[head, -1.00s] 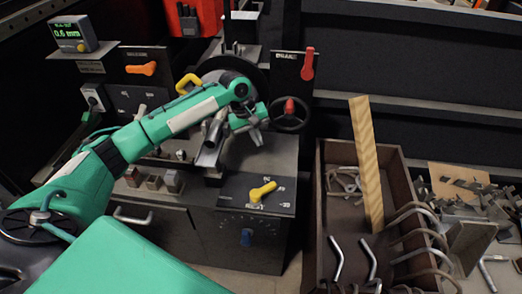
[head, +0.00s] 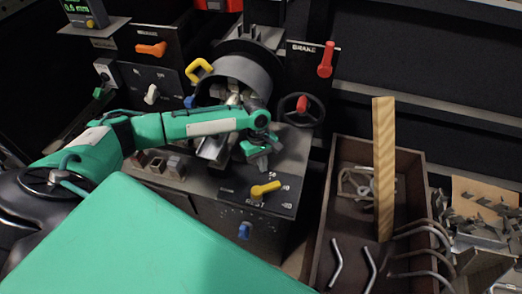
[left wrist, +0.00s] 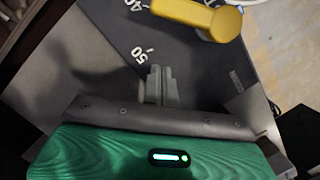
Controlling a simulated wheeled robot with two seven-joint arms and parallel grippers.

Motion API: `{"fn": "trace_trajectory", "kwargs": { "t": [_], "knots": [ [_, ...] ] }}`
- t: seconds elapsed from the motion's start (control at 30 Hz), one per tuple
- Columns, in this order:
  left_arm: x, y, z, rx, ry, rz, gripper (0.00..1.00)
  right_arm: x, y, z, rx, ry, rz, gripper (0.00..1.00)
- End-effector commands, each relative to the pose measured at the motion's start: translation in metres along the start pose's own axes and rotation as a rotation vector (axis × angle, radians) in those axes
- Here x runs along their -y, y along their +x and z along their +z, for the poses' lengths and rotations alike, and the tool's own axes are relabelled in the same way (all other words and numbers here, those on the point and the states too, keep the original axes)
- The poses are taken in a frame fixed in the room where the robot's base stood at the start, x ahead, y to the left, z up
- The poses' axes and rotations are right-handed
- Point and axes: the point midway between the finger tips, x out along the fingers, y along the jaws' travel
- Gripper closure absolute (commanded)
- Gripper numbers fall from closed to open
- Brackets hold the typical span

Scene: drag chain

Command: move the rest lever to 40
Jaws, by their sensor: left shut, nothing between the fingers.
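The yellow rest lever (head: 265,189) sits on the dark sloped dial plate marked REST on the machine's front. In the left wrist view the lever (left wrist: 185,12) is at the top, its bar running left from a round hub. Its tip is near the 40 mark (left wrist: 132,5); the exact reading cannot be told. The 50 mark (left wrist: 140,55) is nearer my fingers. My left gripper (head: 260,160) is shut and empty, just above and behind the lever in the head view. Its fingertips (left wrist: 158,72) are apart from the lever, beside the 50 mark. My right gripper is not in view.
A red brake lever (head: 326,60) and a red-knobbed handwheel (head: 302,106) stand behind to the right. A blue knob (head: 244,230) is below the dial. A brown crate (head: 328,215) with a wooden board (head: 384,165) stands right.

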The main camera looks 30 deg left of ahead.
Motion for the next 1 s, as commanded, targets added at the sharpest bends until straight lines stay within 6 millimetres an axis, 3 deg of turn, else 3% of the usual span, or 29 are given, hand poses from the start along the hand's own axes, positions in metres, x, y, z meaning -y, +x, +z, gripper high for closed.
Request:
{"fn": "trace_trajectory", "kwargs": {
  "t": [0.1,0.23,0.5,0.77,1.0],
  "knots": [
    [-0.001,0.001,0.021,0.001,0.003,0.001,1.0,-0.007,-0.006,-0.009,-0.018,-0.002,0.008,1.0],
    [0.0,0.006,0.033,0.0,0.002,0.0,1.0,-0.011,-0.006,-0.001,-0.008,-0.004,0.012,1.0],
    [0.0,0.008,0.039,0.0,0.001,0.001,1.0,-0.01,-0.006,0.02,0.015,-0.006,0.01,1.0],
    [0.0,0.007,0.04,0.0,0.004,0.0,1.0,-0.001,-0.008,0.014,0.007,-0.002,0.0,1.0],
    [-0.001,0.006,0.05,0.002,0.061,-0.016,1.0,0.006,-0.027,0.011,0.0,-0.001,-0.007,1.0]
  ]
}}
